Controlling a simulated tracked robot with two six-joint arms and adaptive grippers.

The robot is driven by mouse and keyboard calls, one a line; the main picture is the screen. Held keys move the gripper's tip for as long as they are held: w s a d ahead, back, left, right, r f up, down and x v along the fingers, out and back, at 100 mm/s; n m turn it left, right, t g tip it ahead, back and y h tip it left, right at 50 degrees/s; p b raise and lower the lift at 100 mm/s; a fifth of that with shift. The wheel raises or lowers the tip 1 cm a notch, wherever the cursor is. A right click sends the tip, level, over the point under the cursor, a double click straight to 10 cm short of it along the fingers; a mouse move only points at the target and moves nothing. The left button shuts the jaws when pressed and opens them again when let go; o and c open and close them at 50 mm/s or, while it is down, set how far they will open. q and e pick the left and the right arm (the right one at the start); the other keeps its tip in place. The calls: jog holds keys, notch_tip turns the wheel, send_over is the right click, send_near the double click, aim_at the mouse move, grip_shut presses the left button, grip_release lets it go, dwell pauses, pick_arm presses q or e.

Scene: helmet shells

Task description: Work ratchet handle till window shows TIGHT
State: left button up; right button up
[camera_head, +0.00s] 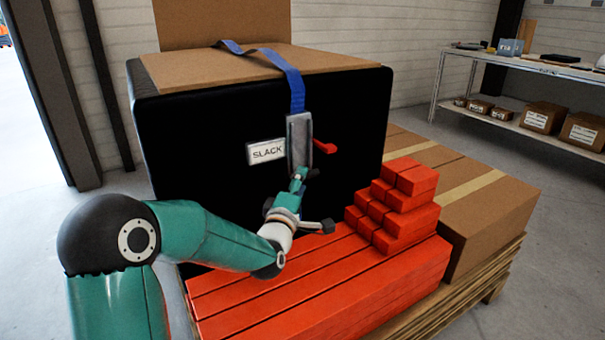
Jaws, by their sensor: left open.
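The ratchet (298,143) is a grey upright body on the front of a large black case, with a blue strap (293,80) running up from it over the top. A red handle (326,148) sticks out at the ratchet's right side. The white window (267,152) left of the ratchet reads SLACK. My left gripper (316,201) is open just below the ratchet and handle, with its fingers spread in front of the case. It appears empty and apart from the handle, though exact depth is hard to judge. My right gripper is not in view.
Long red boxes (310,290) lie below my left gripper, and smaller red blocks (400,200) are stacked to its right. Brown cartons (490,215) on a pallet stand farther right. A cardboard sheet (165,72) covers the black case (200,130). A shelf (530,68) is at the back right.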

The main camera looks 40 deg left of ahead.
pick_arm(q)
jog(key=shift+w+a, duration=0.1)
jog(key=shift+a, duration=0.05)
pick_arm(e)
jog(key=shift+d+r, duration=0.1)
pick_arm(q)
jog(key=shift+a, duration=0.1)
grip_shut()
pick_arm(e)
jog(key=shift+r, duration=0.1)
